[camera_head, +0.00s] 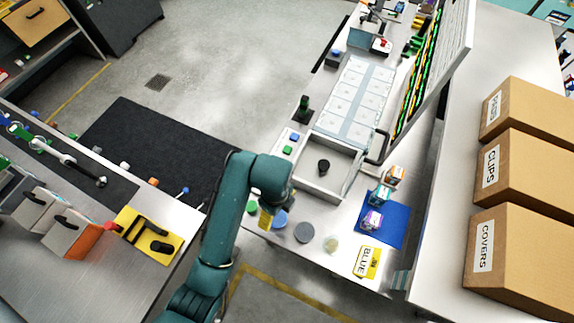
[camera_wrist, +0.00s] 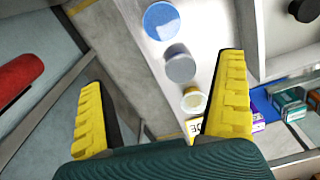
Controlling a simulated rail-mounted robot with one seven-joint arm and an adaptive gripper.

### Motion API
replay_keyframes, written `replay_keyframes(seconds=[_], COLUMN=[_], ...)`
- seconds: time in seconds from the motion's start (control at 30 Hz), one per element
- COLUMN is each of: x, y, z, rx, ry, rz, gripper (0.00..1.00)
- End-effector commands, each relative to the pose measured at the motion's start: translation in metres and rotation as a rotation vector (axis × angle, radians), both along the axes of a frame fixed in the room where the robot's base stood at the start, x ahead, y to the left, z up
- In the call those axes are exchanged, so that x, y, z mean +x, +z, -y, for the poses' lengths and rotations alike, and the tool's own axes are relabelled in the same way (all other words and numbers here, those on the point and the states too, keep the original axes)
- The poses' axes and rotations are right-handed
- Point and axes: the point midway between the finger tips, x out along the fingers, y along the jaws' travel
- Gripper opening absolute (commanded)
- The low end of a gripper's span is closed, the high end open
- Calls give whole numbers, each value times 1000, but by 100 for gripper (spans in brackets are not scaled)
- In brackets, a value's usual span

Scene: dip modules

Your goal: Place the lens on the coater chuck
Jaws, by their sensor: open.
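Three round pieces lie in a row on the metal bench: a blue disc (camera_head: 280,219), a grey disc (camera_head: 304,232) and a pale, see-through yellowish disc (camera_head: 331,244) that looks like the lens. In the wrist view the pale disc (camera_wrist: 194,100) lies just left of my right finger, beyond the grey disc (camera_wrist: 179,64) and blue disc (camera_wrist: 161,21). A small black round post (camera_head: 323,167), possibly the coater chuck, stands inside a pale open-topped box (camera_head: 309,187). My gripper (camera_head: 266,216) is open and empty above the bench's left edge, beside the blue disc; its yellow fingers (camera_wrist: 160,112) are wide apart.
A blue mat (camera_head: 398,236) with small boxes lies right of the discs, near a yellow "BLUE" card (camera_head: 367,262). A tilted panel (camera_head: 432,75) overhangs the bench. Labelled cartons (camera_head: 528,250) stand at right. Open floor lies left of the bench.

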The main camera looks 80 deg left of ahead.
Motion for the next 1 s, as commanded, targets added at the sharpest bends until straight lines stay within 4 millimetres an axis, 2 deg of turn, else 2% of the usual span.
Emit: replay_keyframes(seconds=[0.07, 0.2, 0.27, 0.5, 0.67, 0.9, 1.0], x=[-5, -4, -4, -4, -3, -4, -4], y=[-3, -39, -44, -97, -113, -153, -161], z=[-4, -5, -4, -5, -7, -14, -14], rx=[0, 1, -1, 1, 3, 3, 4], ry=[19, 19, 18, 18, 18, 19, 18], rz=[0, 1, -1, 1, 2, 1, 3], gripper=[100, 100, 100, 100, 100, 100, 100])
